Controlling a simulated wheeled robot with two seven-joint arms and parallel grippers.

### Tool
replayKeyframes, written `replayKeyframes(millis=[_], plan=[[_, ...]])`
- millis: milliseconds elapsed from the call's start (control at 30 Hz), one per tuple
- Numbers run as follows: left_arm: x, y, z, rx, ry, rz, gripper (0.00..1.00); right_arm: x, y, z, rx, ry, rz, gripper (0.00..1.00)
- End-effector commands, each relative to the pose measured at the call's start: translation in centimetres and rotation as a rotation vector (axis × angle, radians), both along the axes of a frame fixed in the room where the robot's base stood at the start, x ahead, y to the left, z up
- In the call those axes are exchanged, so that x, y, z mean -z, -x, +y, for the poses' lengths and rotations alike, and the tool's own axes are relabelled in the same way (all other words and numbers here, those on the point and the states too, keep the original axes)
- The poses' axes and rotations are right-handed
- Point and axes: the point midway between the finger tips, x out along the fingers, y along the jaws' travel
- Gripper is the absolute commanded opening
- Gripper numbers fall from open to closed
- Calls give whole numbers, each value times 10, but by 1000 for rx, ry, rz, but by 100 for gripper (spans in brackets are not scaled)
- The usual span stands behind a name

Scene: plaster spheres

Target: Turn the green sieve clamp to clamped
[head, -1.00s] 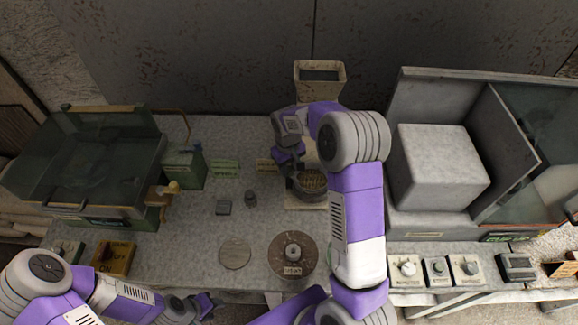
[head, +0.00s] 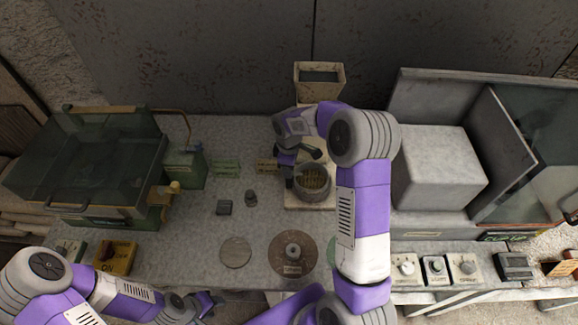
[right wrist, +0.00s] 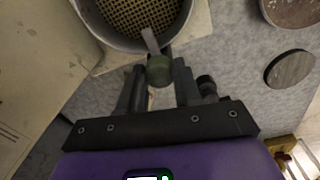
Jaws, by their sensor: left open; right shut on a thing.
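The green sieve clamp (right wrist: 159,71) shows in the right wrist view at the near rim of a round sieve, with a pale lever (right wrist: 150,40) reaching over the rim. My right gripper (right wrist: 158,80) is shut on the clamp, one finger on each side. In the head view the sieve (head: 313,182) sits on a pale base, and my right gripper (head: 289,178) is at its left side; the clamp is hidden there. My left gripper (head: 207,303) is open and empty low in the head view, at the front edge of the table.
A green machine with a clear lid (head: 90,165) stands on the left. A large pale block (head: 440,165) in a glass-sided case stands on the right. Flat discs (head: 236,252) lie in front of the sieve.

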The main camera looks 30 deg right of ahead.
Motion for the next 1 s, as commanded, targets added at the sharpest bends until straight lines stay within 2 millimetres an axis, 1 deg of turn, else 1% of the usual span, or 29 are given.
replayKeyframes(millis=[267, 667, 700, 833, 1000], plan=[[-1, 0, 0, 0, 0, 0, 43, -1, -1, 0, -53, 0, -4, 3], [-1, 0, 0, 0, 0, 0, 43, -1, -1, 0, -57, 1, -5, 3], [-1, 0, 0, 0, 0, 0, 43, -1, -1, 0, -57, 1, -5, 40], [-1, 0, 0, 0, 0, 0, 43, -1, -1, 0, -56, 1, -3, 59], [-1, 0, 0, 0, 0, 0, 43, 0, 0, 0, -55, 0, -1, 59]])
